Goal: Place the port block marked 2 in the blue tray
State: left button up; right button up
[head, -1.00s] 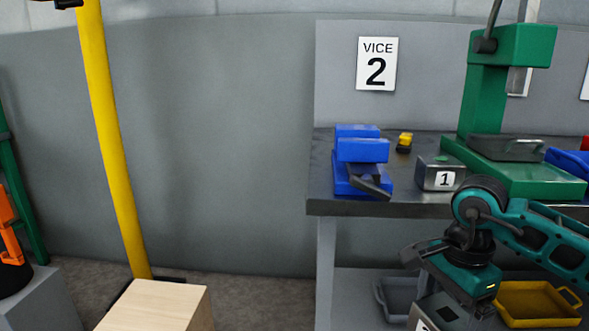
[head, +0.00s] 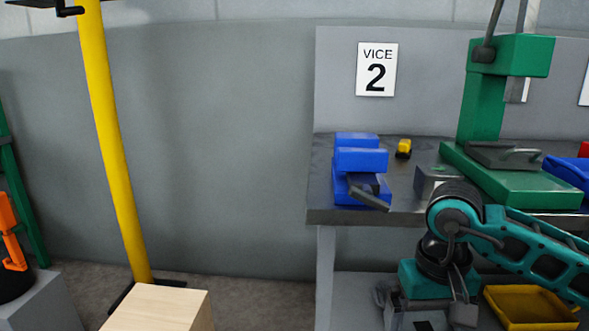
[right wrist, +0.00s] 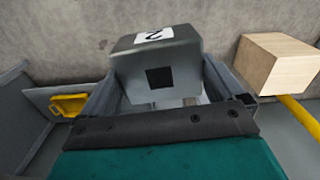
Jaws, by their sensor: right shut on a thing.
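The port block marked 2 (right wrist: 158,75) is grey, with a white label and a dark square port. My right gripper (right wrist: 160,92) is shut on it, a finger on each side. In the head view my right gripper (head: 428,316) points down low in front of the bench, and only a little of the block shows between its fingers at the bottom edge. The blue tray (head: 568,172) shows in part at the right edge of the bench top, beside the green press. My left gripper is not in view.
On the bench (head: 322,190) stand a blue vice (head: 361,160), a small yellow item (head: 404,148), a green press (head: 485,120) and the block marked 1 (head: 427,178), partly behind my arm. A yellow tray (head: 528,307) sits on the lower shelf. A wooden box (head: 160,308) stands left.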

pick_arm(q)
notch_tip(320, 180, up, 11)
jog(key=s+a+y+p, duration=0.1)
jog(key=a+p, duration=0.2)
jog(key=p, duration=1.1)
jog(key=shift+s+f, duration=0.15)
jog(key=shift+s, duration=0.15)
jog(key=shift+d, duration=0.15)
